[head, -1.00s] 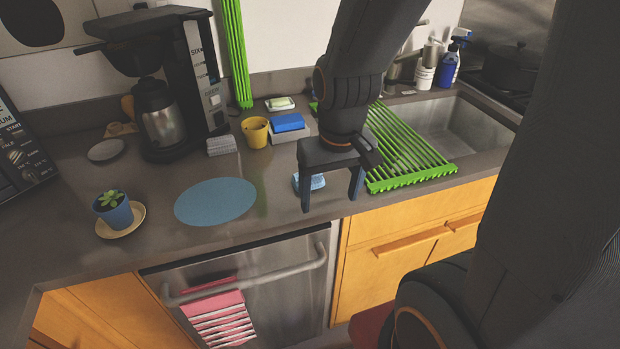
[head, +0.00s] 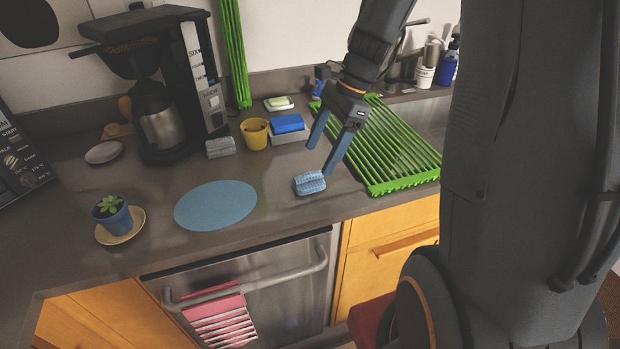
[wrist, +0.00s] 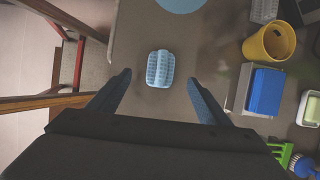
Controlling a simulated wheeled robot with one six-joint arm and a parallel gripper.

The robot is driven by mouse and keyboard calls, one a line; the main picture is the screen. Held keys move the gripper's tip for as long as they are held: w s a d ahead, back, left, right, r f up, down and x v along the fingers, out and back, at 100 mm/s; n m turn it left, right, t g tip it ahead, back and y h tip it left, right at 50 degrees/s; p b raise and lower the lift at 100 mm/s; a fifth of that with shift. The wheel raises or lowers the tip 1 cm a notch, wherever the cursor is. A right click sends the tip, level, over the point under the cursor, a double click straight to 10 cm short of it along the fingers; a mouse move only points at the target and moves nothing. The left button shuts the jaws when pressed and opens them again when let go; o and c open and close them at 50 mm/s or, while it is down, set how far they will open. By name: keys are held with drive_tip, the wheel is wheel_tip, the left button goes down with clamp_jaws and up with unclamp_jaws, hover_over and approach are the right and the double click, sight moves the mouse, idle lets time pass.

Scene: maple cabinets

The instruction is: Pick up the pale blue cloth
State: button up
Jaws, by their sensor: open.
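The pale blue cloth (head: 310,183) lies folded on the dark counter near its front edge, left of the green drying rack. It also shows in the wrist view (wrist: 160,69), ahead of the fingertips and roughly centred between them. My gripper (head: 322,160) is open and empty, with its two fingers above the counter just behind and to the right of the cloth. In the wrist view my gripper (wrist: 160,80) has its fingers spread wider than the cloth. The fingers are apart from the cloth.
A flat blue round mat (head: 216,205) lies left of the cloth. Behind stand a yellow cup (head: 255,134), a blue sponge (head: 287,123) on a grey block and a grey folded cloth (head: 220,147). The green rack (head: 395,150) lies to the right. Bare counter surrounds the cloth.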

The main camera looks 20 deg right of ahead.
sight(309, 174)
drive_tip(key=p+x, duration=0.1)
drive_tip(key=x, duration=0.2)
drive_tip(key=shift+a, duration=0.3)
drive_tip(key=shift+p+x, duration=0.65)
drive_tip(key=shift+x, duration=1.55)
drive_tip(key=shift+w, duration=0.1)
drive_tip(key=shift+c, duration=0.5)
drive_tip(key=shift+d, duration=0.1)
drive_tip(key=c, duration=1)
